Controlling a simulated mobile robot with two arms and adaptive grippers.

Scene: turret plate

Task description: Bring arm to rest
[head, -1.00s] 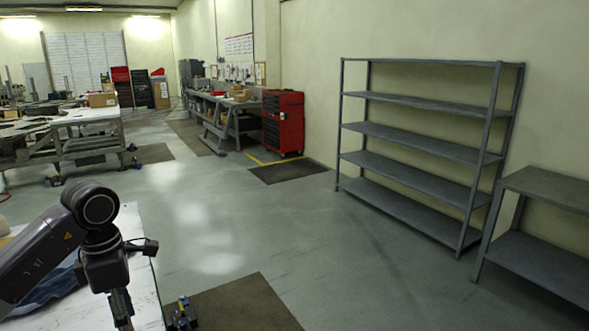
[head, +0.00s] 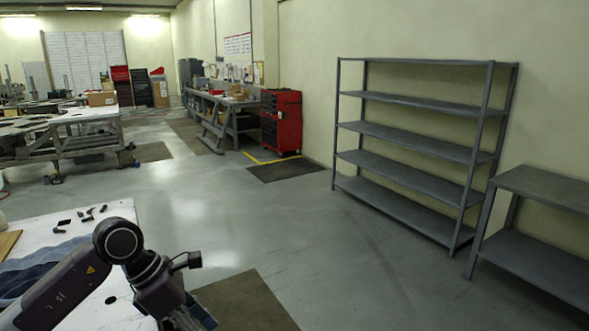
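My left arm comes in from the lower left in the head view, over a white table (head: 118,216). Its dark wrist is bent down toward the bottom edge. Only the upper part of my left gripper (head: 180,318) shows at that edge. Its fingertips are cut off by the frame, so I cannot tell whether it is open or shut, and I see nothing held. My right arm and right gripper are not in view.
On the white table lie small black parts (head: 87,216), blue cloth (head: 40,268) and a brown board (head: 9,243). A grey shelf rack (head: 418,158) and a grey bench (head: 545,188) stand right. A red tool cabinet (head: 281,121) stands farther back. The middle floor is clear.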

